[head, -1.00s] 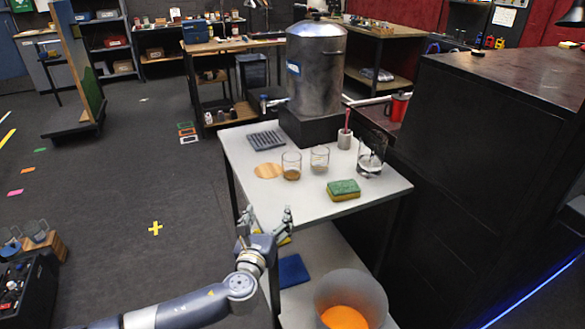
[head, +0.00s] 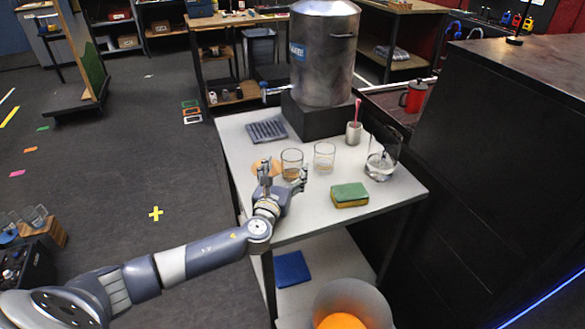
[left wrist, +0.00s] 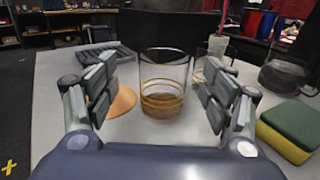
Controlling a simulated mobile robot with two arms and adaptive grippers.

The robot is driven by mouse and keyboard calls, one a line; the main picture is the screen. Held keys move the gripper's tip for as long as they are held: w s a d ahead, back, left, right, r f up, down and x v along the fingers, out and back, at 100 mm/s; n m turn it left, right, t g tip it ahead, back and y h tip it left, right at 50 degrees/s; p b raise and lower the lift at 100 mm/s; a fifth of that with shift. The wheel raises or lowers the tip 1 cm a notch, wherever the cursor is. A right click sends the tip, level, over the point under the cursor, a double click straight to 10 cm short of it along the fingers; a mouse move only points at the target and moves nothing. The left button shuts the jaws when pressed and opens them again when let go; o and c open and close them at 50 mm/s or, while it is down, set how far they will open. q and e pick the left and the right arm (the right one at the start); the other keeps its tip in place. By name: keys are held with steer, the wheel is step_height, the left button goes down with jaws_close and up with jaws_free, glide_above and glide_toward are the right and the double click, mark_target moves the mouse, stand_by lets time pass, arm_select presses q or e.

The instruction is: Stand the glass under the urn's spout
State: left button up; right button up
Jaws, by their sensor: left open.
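The steel urn (head: 322,60) stands on a black base at the back of the white table, with its spout (head: 272,91) on the left. A grey slatted drip tray (head: 267,132) lies below the spout; its edge shows in the left wrist view (left wrist: 100,53). A clear glass with gold rings and a brownish bottom (head: 291,158) stands upright in front; in the left wrist view the glass (left wrist: 163,88) is between and beyond my fingers. A second clear glass (head: 324,156) stands right of it. My left gripper (head: 282,178) is open and empty. My right gripper is not in view.
A round wooden coaster (left wrist: 121,100) lies just left of the ringed glass. A green-yellow sponge (head: 349,195), a glass jug (head: 381,165) and a grey holder with a red-handled tool (head: 354,133) are to the right. An orange-bottomed bin (head: 345,308) stands below.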

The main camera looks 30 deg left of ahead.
mark_target(295, 150)
arm_select(q)
steer(key=shift+w, duration=0.3)
steer(key=x, duration=0.4)
steer(key=shift+w+d+r+p, duration=0.15)
steer(key=shift+d+r+p, duration=0.05)
steer(key=shift+p, duration=0.1)
steer(key=shift+w+a+f, duration=0.1)
steer(key=shift+w+a, duration=0.05)
steer(key=shift+w, duration=0.35)
steer(key=shift+c, duration=1.1)
steer(key=c, duration=0.9)
steer(key=shift+c, duration=1.2)
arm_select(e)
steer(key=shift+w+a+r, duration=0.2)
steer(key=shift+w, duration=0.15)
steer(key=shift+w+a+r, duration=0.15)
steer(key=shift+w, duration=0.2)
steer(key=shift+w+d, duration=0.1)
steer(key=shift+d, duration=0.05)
